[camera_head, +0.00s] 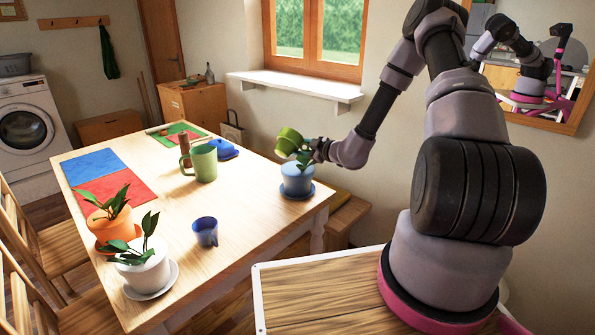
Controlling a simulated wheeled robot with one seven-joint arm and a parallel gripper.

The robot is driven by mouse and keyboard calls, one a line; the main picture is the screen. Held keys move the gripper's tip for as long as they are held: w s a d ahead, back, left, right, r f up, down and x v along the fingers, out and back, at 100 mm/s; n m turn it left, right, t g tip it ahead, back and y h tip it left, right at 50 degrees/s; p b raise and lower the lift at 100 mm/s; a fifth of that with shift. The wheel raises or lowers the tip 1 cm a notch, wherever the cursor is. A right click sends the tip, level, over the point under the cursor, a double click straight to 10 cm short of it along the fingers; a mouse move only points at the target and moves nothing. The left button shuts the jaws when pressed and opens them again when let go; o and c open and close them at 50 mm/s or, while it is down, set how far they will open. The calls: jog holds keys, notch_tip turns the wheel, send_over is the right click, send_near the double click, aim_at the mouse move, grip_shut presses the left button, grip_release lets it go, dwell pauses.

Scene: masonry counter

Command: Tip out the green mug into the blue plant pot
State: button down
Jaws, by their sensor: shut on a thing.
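A green mug (288,141) is held by my gripper (312,151) in the air, over the blue plant pot. The mug is tilted; I cannot make out what is inside it or whether anything is falling. The blue plant pot (297,182) stands upright on a blue saucer (307,193) at the right end of the table, with a leafy plant (303,160) in it, just below the mug. My gripper reaches in from the right and is shut on the mug; its fingers are small and partly hidden.
On the wooden table (240,215) stand a larger green mug (204,164), a blue mug (205,232), an orange pot (113,228) and a white pot (146,269) with plants. A blue lidded thing (224,149) lies behind. The table's middle is clear.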

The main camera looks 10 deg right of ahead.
jog(key=shift+r+m+g+y+p, duration=0.3)
jog(key=shift+m+g+p, duration=0.25)
jog(key=shift+m, duration=0.55)
dwell(2.8)
jog(key=shift+r+m+g+y+p, duration=0.2)
jog(key=shift+m+g+y+p, duration=0.2)
jog(key=shift+m, duration=0.8)
dwell(2.9)
